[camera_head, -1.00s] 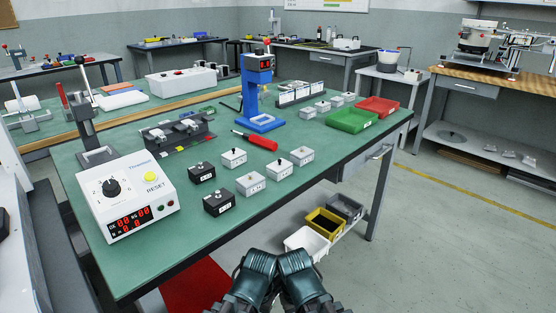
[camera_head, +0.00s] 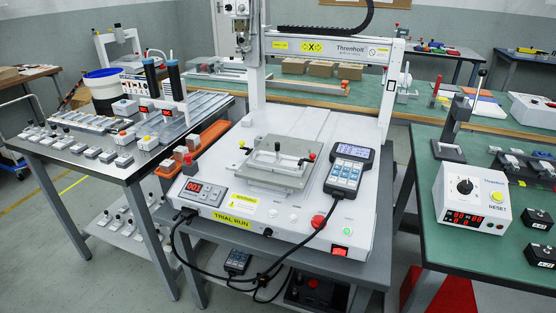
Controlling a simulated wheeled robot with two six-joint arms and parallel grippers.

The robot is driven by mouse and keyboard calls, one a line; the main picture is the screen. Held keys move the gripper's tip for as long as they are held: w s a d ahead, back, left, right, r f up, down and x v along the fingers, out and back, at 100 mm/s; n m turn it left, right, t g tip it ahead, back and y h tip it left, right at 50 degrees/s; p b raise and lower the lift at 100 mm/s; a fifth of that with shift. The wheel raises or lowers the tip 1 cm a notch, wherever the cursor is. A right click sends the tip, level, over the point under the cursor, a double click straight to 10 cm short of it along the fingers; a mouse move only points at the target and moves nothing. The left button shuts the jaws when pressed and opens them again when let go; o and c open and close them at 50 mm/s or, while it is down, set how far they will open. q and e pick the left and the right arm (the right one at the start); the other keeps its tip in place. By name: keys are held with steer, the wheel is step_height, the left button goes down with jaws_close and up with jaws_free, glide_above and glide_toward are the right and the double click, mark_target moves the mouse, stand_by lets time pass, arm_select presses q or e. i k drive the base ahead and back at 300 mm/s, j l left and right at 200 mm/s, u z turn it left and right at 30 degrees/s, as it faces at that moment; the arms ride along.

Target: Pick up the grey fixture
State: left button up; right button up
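A grey fixture (camera_head: 262,182), a flat block with a handle-like bar and a red-tipped and a black-tipped part on top, sits on the white bed of the gantry screwdriver machine (camera_head: 310,122). A handheld controller (camera_head: 347,172) lies just to its right. Several small grey fixtures also stand on the left table, so I cannot tell for sure which one the task names. Neither of my grippers is in view.
A black cable hangs over the machine's front. The green table (camera_head: 480,255) at the right bears a white control box (camera_head: 471,200). Grey floor shows at the left.

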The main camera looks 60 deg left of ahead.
mark_target(284, 164)
steer(key=i+l, duration=0.1)
steer(key=i+l+u, duration=0.1)
steer(key=l, duration=0.25)
steer(key=u, duration=2.4)
